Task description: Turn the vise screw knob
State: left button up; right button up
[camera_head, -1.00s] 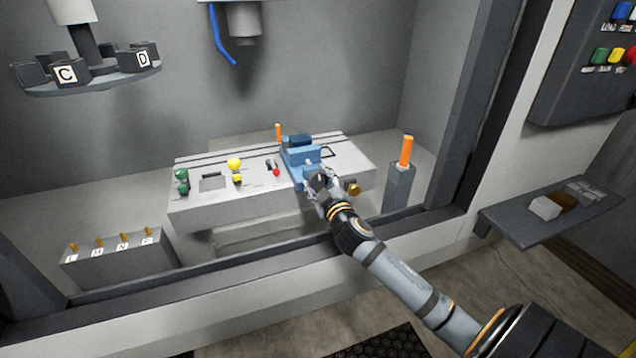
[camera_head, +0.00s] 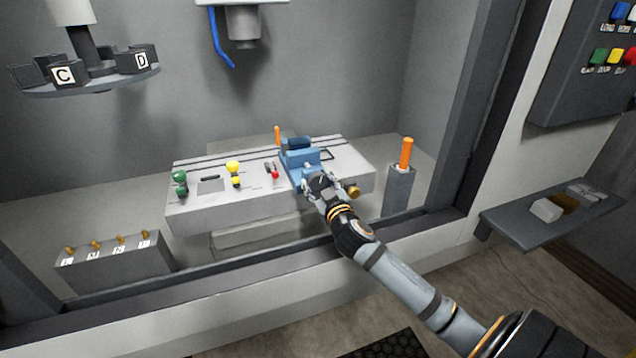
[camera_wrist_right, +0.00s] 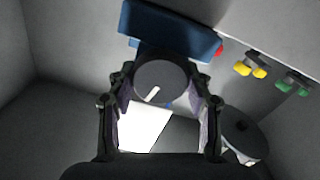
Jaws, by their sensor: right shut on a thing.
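The blue vise (camera_head: 301,157) sits on the light grey machine table, and its body shows at the top of the right wrist view (camera_wrist_right: 170,30). The vise screw knob (camera_wrist_right: 160,82) is a dark round disc with a white line on its face, slanting up to the right. It faces the wrist camera and also shows small in the head view (camera_head: 320,181). My right gripper (camera_wrist_right: 162,90) is shut on the knob, one finger on each side. It reaches in from the lower right in the head view (camera_head: 323,187). My left gripper is out of view.
The table (camera_head: 230,209) carries green, yellow and red controls left of the vise. A brass knob (camera_head: 354,190) is close to the right of my gripper. A grey post with an orange handle (camera_head: 406,153) stands farther right. The booth's front sill (camera_head: 250,267) lies below my forearm.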

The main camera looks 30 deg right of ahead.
aim_at(318, 174)
jog(key=shift+f, duration=0.1)
jog(key=o, duration=1.2)
notch_tip(318, 174, up, 10)
jog(key=shift+r, duration=0.1)
